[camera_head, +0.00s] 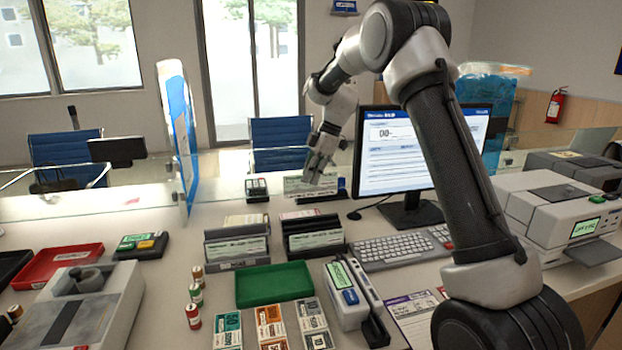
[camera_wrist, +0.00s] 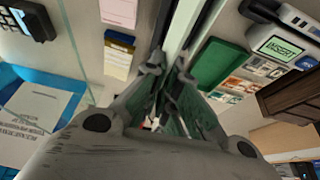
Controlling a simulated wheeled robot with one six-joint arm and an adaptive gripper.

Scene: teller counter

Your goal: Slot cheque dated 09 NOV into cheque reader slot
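My gripper (camera_head: 318,168) is raised over the back of the counter, left of the monitor. It is shut on a pale green cheque (camera_head: 302,187), which hangs below the fingers in the head view. In the wrist view the fingers (camera_wrist: 170,68) close on the thin cheque (camera_wrist: 182,28), seen nearly edge-on. Its date is too small to read. The cheque reader (camera_head: 346,300) stands at the front centre with a lit green screen and a long slot along its side. In the wrist view the reader's screen (camera_wrist: 281,47) reads INSERT. The gripper is behind the reader and well away from it.
A green tray (camera_head: 274,284), banknote stacks (camera_head: 270,324) and a keyboard (camera_head: 395,251) surround the reader. The monitor (camera_head: 425,150) and glass screen are close to the arm.

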